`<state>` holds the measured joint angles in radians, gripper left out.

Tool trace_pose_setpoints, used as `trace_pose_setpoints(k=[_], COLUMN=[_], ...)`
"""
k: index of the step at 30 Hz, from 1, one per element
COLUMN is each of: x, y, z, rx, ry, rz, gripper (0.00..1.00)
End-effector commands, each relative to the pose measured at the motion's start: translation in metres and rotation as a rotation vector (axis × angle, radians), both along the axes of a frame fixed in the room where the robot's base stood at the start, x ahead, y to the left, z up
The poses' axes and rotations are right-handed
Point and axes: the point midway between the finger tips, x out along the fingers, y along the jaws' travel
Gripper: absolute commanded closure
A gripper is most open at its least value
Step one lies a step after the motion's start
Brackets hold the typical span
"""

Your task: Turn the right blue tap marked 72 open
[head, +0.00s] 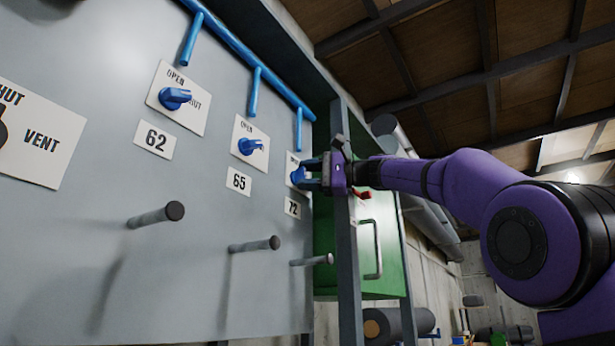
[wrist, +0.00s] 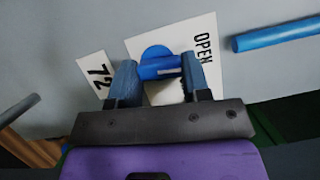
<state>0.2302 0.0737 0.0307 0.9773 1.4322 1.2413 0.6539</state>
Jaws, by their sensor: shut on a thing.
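The blue tap marked 72 (head: 298,175) is the rightmost of three blue taps on the grey panel, partly hidden by my gripper in the head view.
Taps 65 (head: 250,146) and 62 (head: 175,98) are to the left. Grey pegs (head: 312,260) stick out below the taps. Blue pipes (head: 255,92) run above. A grey post (head: 346,240) and a green cabinet (head: 380,240) stand just right of the panel.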

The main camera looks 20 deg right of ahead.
Motion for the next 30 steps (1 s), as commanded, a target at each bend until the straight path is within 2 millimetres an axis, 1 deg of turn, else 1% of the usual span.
trace_pose_setpoints(k=[9, 25, 26, 27, 29, 30], x=[-0.0001, -0.0005, -0.0005, -0.0005, -0.0004, -0.0004], y=[0.0007, 0.001, 0.001, 0.001, 0.001, 0.001], z=[0.0013, 0.0015, 0.0015, 0.0015, 0.0013, 0.0012], rx=[-0.098, -0.117, -0.117, -0.117, -0.117, -0.117], ry=[-0.074, -0.088, -0.088, -0.088, -0.088, -0.088], rz=[0.0, 0.001, 0.001, 0.001, 0.001, 0.001], gripper=[0.8, 0.8, 0.54, 0.45, 0.31, 0.31])
